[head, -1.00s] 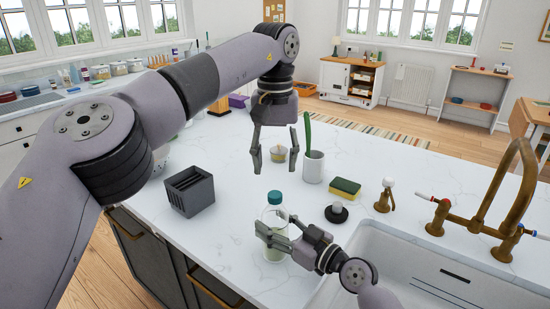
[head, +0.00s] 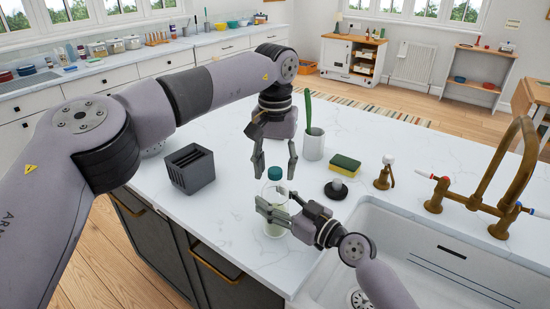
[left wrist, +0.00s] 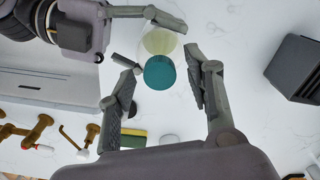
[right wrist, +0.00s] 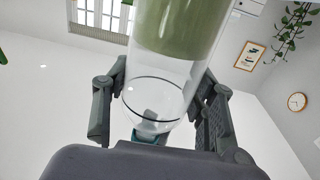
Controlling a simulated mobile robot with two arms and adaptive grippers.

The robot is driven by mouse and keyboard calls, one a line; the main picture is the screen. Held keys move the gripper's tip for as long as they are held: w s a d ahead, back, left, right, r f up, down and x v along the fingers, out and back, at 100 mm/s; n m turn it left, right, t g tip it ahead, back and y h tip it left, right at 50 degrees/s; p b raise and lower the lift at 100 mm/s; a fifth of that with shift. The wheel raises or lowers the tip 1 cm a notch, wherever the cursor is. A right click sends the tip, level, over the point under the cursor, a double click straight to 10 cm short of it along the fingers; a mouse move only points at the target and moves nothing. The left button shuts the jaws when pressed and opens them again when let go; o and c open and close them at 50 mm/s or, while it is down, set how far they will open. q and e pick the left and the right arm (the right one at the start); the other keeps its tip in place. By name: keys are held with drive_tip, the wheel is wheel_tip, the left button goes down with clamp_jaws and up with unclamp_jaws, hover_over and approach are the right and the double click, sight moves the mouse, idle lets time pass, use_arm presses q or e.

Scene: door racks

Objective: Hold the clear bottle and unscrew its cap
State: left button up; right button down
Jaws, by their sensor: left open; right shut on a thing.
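The clear bottle (head: 272,215) stands upright on the white counter near the sink, with pale green contents and a teal cap (head: 275,173). My right gripper (head: 276,213) is shut on the bottle's body; the right wrist view shows the clear bottle (right wrist: 165,95) between its fingers. My left gripper (head: 274,165) is open and points down just above the cap. In the left wrist view, the teal cap (left wrist: 159,72) lies between the open fingers with a gap on each side.
A dark grey slotted block (head: 190,170) stands to the left. A white cup with a green-handled brush (head: 313,145), a yellow-green sponge (head: 345,165) and a round black-based brush (head: 336,189) stand to the right. The sink (head: 440,275) and brass tap (head: 500,180) lie right of the bottle.

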use_arm(q)
clamp_jaws()
idle(0.6)
